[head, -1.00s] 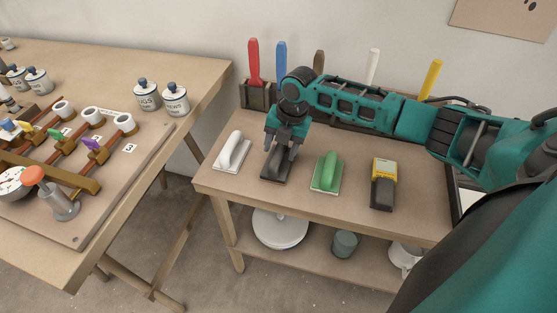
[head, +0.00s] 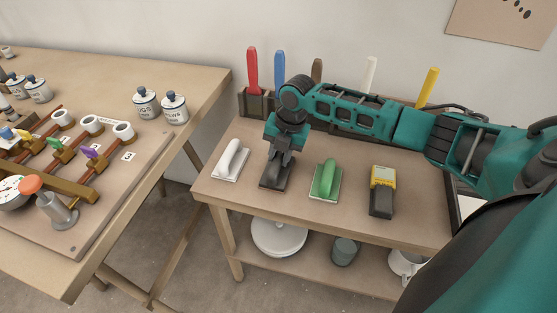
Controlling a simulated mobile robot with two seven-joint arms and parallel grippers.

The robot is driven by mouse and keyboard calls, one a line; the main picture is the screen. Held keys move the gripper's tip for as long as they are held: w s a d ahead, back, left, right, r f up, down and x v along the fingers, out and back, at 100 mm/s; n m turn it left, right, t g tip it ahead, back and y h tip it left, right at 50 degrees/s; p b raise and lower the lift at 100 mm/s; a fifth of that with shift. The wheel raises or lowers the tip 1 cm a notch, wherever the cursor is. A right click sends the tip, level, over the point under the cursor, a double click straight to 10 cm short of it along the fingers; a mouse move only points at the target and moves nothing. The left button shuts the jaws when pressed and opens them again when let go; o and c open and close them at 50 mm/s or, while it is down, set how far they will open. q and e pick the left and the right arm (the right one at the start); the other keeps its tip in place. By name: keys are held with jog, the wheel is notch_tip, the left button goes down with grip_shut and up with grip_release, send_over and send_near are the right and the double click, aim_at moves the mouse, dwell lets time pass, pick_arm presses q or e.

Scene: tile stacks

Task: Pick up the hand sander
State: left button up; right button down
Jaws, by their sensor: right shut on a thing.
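The hand sander, a dark block with a flat base (head: 273,184), sits on the shorter wooden table between a white hand tool (head: 231,161) and a green one (head: 325,180). My right gripper (head: 278,163) reaches down from above and is shut on the sander's handle, which the fingers mostly hide. The sander's base looks level and seems to rest on the tabletop; I cannot see any gap under it. My left gripper is out of view.
A yellow and black meter (head: 381,191) lies to the right of the green tool. Behind, a rack (head: 257,105) holds several upright coloured handles, partly hidden by my right arm. A lower shelf (head: 312,271) holds a white round dish. A longer table (head: 205,92) with jars stands left.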

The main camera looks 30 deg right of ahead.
aim_at(280, 155)
pick_arm(q)
jog(key=p, duration=0.1)
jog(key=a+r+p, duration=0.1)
jog(key=p, duration=0.1)
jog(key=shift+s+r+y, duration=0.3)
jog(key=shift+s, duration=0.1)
pick_arm(e)
notch_tip(280, 155, up, 20)
